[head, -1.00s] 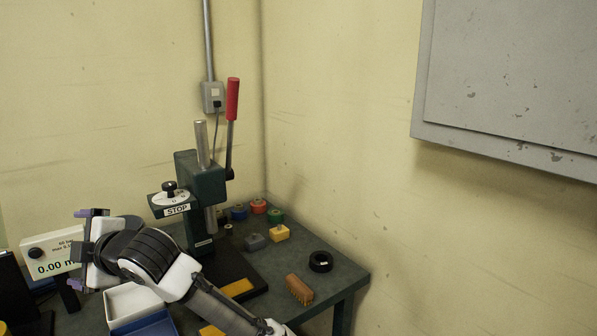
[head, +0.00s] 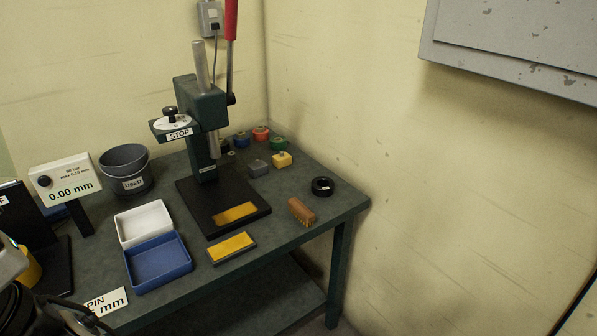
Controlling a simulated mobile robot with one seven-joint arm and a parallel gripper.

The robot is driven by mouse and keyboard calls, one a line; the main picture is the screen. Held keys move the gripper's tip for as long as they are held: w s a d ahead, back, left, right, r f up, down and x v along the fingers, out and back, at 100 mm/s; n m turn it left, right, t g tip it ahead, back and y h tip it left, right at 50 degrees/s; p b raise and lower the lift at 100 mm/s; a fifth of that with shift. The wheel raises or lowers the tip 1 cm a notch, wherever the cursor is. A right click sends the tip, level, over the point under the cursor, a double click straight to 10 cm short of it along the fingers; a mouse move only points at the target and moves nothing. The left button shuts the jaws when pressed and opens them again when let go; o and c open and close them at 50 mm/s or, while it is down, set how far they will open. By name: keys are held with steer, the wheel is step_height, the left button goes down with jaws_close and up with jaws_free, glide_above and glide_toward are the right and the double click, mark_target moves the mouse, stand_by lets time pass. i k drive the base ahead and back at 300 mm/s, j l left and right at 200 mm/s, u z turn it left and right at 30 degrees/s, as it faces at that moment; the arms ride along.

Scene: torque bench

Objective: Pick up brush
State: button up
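The brush (head: 302,210) lies on the right part of the green-grey bench top (head: 300,245), near the front right edge. It has a brown wooden back, with paler bristles showing at its lower side. Nothing touches it and it is in full view. Parts of my arm show at the lower left corner, far from the brush. My gripper's fingers are outside the picture.
A black ring (head: 322,186) lies just behind the brush. A press (head: 203,110) on a black base (head: 195,210) stands to its left. A yellow-topped block (head: 232,247), a blue tray (head: 160,284) and a white tray (head: 127,236) lie further left. Small coloured pieces (head: 282,160) stand behind.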

mark_target(304, 214)
steer(key=k+j+z, duration=0.2)
steer(key=j, duration=0.25)
steer(key=j+z, duration=0.2)
steer(key=j, duration=0.25)
steer(key=k+j+z, duration=0.2)
steer(key=j, duration=0.25)
steer(key=i+j, duration=0.15)
steer(key=i, duration=0.4)
